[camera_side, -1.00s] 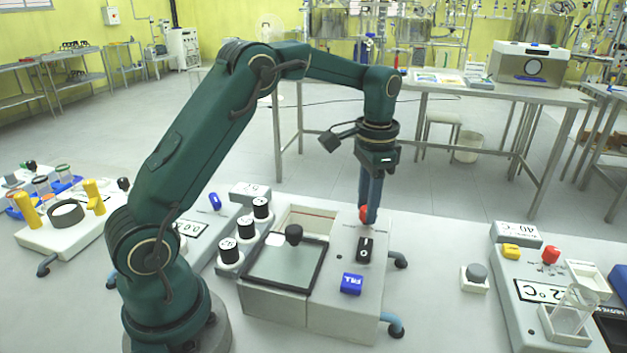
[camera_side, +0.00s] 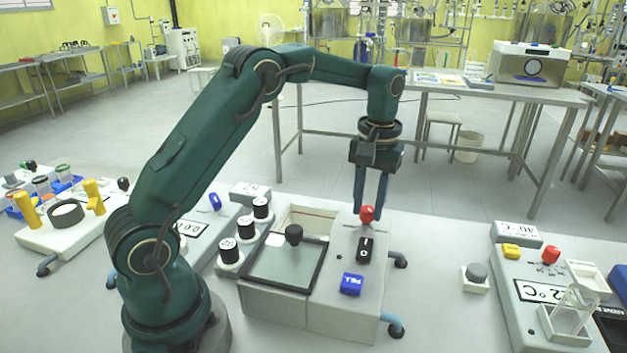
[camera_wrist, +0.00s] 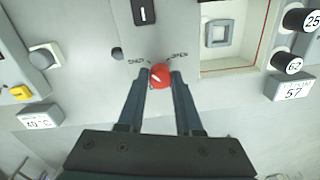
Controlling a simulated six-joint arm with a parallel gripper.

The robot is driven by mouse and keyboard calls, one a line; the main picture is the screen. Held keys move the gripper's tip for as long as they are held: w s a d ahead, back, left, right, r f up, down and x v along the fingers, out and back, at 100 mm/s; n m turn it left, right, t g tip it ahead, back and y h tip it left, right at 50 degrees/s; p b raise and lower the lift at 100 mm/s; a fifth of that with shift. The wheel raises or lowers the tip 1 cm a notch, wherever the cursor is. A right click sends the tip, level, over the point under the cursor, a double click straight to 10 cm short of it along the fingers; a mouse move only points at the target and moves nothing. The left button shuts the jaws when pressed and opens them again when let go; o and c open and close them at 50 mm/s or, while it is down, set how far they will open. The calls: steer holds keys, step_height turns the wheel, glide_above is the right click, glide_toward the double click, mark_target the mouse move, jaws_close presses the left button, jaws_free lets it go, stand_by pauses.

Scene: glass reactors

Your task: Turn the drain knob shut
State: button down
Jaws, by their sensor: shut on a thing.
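The red drain knob (camera_side: 367,213) sits on the back right of the grey bath unit (camera_side: 345,260). In the wrist view the knob (camera_wrist: 160,75) has a white pointer line tilted toward the upper left, near the lettering on its left; a second label lies to its right. My gripper (camera_side: 371,208) points down from above, with one finger on each side of the knob. In the wrist view my gripper (camera_wrist: 160,78) is shut on it, its fingertips against the knob's left and right sides.
A black rocker switch (camera_side: 364,250) and a blue FILL button (camera_side: 351,284) are in front of the knob. A glass lid with a black handle (camera_side: 293,235) lies to the left, beside several black-capped posts (camera_side: 261,208). Open bench lies to the right, before a grey button (camera_side: 476,273).

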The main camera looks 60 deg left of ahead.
mark_target(370, 209)
steer(key=shift+r+n, duration=0.1)
steer(key=shift+n, duration=0.4)
steer(key=c, duration=0.6)
jaws_free()
steer(key=shift+r, duration=2.55)
steer(key=shift+w+d, duration=0.1)
